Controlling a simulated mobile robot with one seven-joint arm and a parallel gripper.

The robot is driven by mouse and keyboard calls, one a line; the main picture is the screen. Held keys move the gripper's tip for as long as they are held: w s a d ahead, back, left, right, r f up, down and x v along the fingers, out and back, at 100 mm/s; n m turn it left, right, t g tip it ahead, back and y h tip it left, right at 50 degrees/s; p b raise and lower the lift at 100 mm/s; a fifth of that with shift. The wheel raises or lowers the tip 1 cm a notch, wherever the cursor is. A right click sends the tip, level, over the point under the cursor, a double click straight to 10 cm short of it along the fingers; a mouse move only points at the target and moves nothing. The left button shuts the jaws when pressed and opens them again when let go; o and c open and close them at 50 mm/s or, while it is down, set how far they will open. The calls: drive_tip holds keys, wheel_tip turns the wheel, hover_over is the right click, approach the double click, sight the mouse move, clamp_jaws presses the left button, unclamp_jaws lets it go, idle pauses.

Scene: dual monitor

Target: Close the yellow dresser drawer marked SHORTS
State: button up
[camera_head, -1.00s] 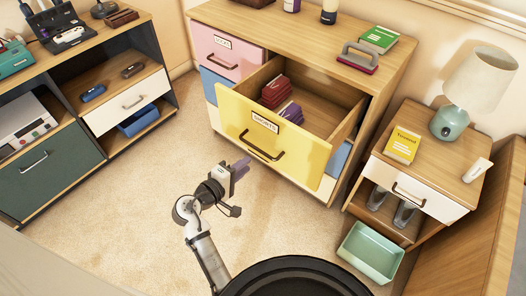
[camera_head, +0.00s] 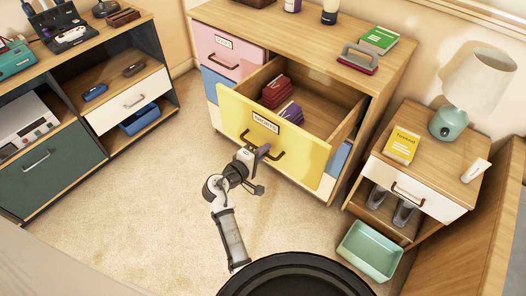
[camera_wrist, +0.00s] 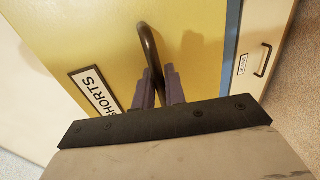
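The yellow drawer (camera_head: 235,115), with a white SHORTS label (camera_head: 265,123) and a dark bar handle (camera_head: 280,157), stands pulled out of the dresser (camera_head: 350,98). Dark red (camera_head: 275,92) and purple (camera_head: 291,112) folded clothes lie in it. My gripper (camera_head: 264,150) is at the drawer's front, by the handle. In the wrist view, the yellow front (camera_wrist: 80,35) fills much of the picture. The handle (camera_wrist: 148,45) runs down between my two purple fingers (camera_wrist: 159,85), which stand close together. Whether they press on it is unclear.
A nightstand (camera_head: 465,178) with a lamp (camera_head: 450,121) stands at the right. A green bin (camera_head: 345,251) sits on the floor below it. A shelf unit (camera_head: 80,80) stands at the left. The carpet (camera_head: 130,205) between is clear.

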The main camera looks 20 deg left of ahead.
sight(307, 117)
clamp_jaws()
drive_tip(key=r+b+x, duration=0.1)
drive_tip(key=b+x, duration=0.1)
drive_tip(key=x, duration=0.6)
drive_tip(key=r+b+x, duration=0.2)
drive_tip(key=x, duration=0.6)
drive_tip(key=w+r+b+x, duration=0.1)
drive_tip(key=r+b+x, duration=0.1)
drive_tip(key=x, duration=0.6)
drive_tip(key=shift+w+d, duration=0.3)
drive_tip(key=shift+w, duration=0.3)
drive_tip(key=shift+w+d+r, duration=0.1)
drive_tip(key=shift+r, duration=0.1)
